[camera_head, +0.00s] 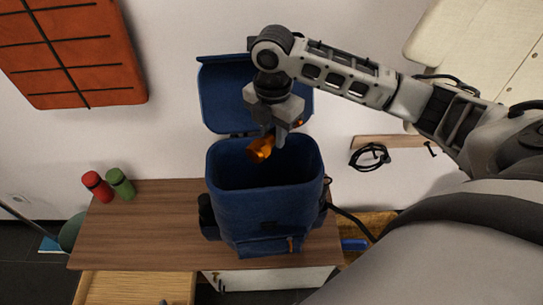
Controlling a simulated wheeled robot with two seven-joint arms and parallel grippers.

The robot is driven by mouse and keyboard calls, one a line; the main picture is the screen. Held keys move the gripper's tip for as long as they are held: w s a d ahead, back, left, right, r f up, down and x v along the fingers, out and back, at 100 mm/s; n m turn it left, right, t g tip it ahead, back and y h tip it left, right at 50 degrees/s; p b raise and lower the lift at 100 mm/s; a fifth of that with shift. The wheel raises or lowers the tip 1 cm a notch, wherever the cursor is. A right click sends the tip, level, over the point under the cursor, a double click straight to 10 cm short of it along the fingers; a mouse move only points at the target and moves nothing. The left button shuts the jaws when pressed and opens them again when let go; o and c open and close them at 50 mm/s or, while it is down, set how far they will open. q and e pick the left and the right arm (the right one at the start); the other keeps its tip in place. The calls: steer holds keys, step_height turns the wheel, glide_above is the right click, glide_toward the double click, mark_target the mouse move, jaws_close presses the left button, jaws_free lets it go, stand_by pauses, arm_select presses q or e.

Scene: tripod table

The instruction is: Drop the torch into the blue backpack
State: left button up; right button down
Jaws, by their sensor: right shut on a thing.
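The blue backpack (268,208) stands upright on a brown wooden table, its top open and its lid raised at the back. My right gripper (273,143) is above the back part of the opening, pointing down. It is shut on the orange torch (260,149), which is tilted over the opening. Part of the torch is hidden by the gripper fingers. The inside of the backpack is dark, and its bottom cannot be made out. My left gripper is not in view.
A red bottle (97,186) and a green bottle (120,184) are at the table's back left. The tabletop (150,228) left of the backpack is clear. An orange panel (70,55) is on the wall.

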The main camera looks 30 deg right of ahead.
steer(key=shift+w+f, duration=0.1)
steer(key=shift+f, duration=1)
steer(key=c, duration=1.1)
jaws_free()
steer(key=shift+o, duration=0.2)
step_height(320, 180, up, 16)
